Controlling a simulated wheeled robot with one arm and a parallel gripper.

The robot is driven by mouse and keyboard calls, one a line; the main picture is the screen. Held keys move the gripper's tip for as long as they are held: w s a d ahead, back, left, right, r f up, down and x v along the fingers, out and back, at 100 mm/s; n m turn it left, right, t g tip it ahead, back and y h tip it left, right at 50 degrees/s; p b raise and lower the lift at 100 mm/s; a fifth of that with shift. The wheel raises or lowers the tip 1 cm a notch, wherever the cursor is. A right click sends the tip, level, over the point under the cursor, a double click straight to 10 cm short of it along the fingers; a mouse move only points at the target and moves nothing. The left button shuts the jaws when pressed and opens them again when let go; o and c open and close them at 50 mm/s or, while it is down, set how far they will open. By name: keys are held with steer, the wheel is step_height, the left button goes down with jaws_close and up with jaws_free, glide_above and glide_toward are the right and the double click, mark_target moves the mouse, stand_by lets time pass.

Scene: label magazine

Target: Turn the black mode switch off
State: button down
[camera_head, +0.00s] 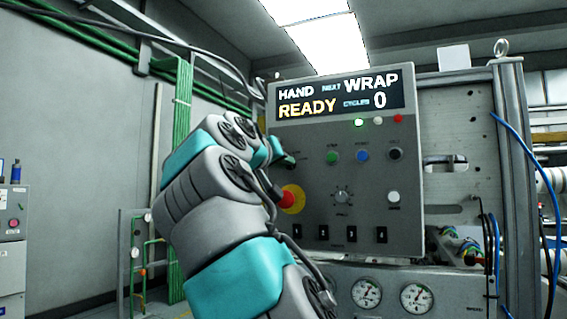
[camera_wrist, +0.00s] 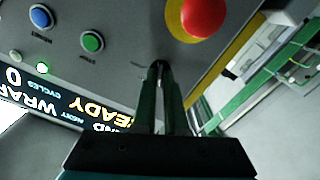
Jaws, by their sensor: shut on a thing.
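The black mode switch (camera_wrist: 157,66) sits on the grey control panel (camera_head: 315,178). In the wrist view only a small dark part of it shows at my fingertips; in the head view my arm and gripper cover it. My gripper (camera_wrist: 160,72) is shut on it, with its fingers reaching to the panel face. In the head view my gripper (camera_head: 287,160) is at the panel's left side. The display (camera_head: 340,96) reads HAND, READY, NEXT WRAP and CYCLES 0. Which way the switch points cannot be told.
A red mushroom button (camera_head: 288,199) on a yellow plate is close below my gripper. A green button (camera_head: 332,157), a blue button (camera_head: 362,156) and another black knob (camera_head: 395,153) lie to the right. Several black toggles (camera_head: 351,235) are lower down.

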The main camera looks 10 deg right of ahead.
steer(key=shift+n, duration=0.3)
steer(key=n, duration=0.4)
steer(key=shift+f, duration=0.1)
steer(key=shift+n, duration=2)
steer(key=c, duration=1)
jaws_free()
steer(key=shift+o, duration=0.2)
steer(key=b+v, duration=0.1)
steer(key=v, duration=0.7)
